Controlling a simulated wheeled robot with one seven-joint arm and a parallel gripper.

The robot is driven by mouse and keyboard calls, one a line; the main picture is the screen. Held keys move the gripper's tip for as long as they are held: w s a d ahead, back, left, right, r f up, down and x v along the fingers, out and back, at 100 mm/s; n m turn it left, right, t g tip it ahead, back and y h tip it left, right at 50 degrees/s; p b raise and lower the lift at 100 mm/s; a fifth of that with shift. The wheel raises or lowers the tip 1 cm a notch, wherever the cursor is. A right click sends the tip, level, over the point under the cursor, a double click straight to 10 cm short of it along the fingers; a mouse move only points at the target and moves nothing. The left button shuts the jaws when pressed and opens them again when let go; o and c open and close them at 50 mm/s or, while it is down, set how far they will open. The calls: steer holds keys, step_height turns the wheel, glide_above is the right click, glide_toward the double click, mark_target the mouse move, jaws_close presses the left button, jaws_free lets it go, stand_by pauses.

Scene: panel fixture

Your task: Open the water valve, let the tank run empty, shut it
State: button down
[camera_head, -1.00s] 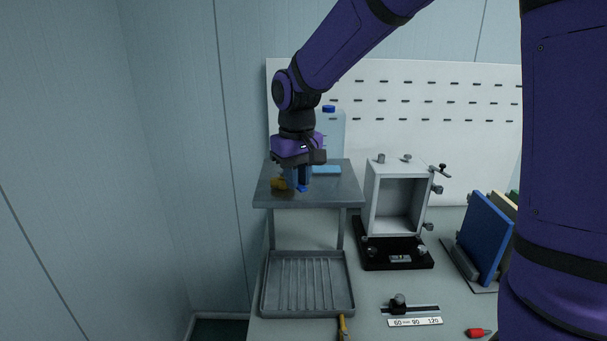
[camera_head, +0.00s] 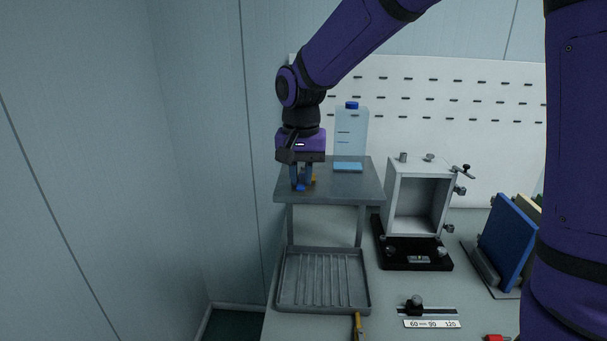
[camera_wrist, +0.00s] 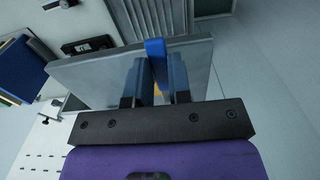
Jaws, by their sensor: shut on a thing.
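The water valve sits on top of a small grey raised stand (camera_head: 350,190). Its blue lever (camera_head: 300,188) shows at my gripper's fingertips, and a bit of its yellow body (camera_head: 314,179) shows just behind and to the right. My gripper (camera_head: 301,182) points down and is shut on the blue lever. In the wrist view the lever (camera_wrist: 155,50) stands between the two fingers (camera_wrist: 157,75), its end sticking out past them. The tank (camera_head: 351,132) is clear, pale blue with a blue cap, at the stand's back. A flat light-blue patch shows at its foot; I cannot tell the water level.
A ribbed grey tray (camera_head: 322,280) lies below the stand's front. A grey open box fixture (camera_head: 420,203) on a black base stands to the right, with blue and tan boards (camera_head: 507,240) beyond. A white pegboard (camera_head: 440,90) is behind. The wall is close on the left.

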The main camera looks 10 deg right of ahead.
mark_target(302, 181)
stand_by(0.3)
steer(key=c, duration=1)
jaws_free()
steer(key=shift+c, duration=0.2)
steer(key=shift+r, duration=0.15)
step_height(302, 181, up, 11)
steer(key=shift+f, duration=0.2)
steer(key=s+d+r+n+t, duration=0.2)
steer(key=s+d+r+t, duration=0.1)
steer(key=s+d, duration=0.85)
steer(key=s+d+f+n+t, duration=0.1)
steer(key=s+d+f, duration=0.1)
steer(key=s, duration=0.5)
steer(key=s+d+f+t, duration=0.1)
steer(key=s+d+f, duration=0.1)
steer(key=s, duration=0.4)
steer(key=shift+s+d+n, duration=0.2)
steer(key=shift+s+n, duration=0.15)
steer(key=shift+n, duration=0.05)
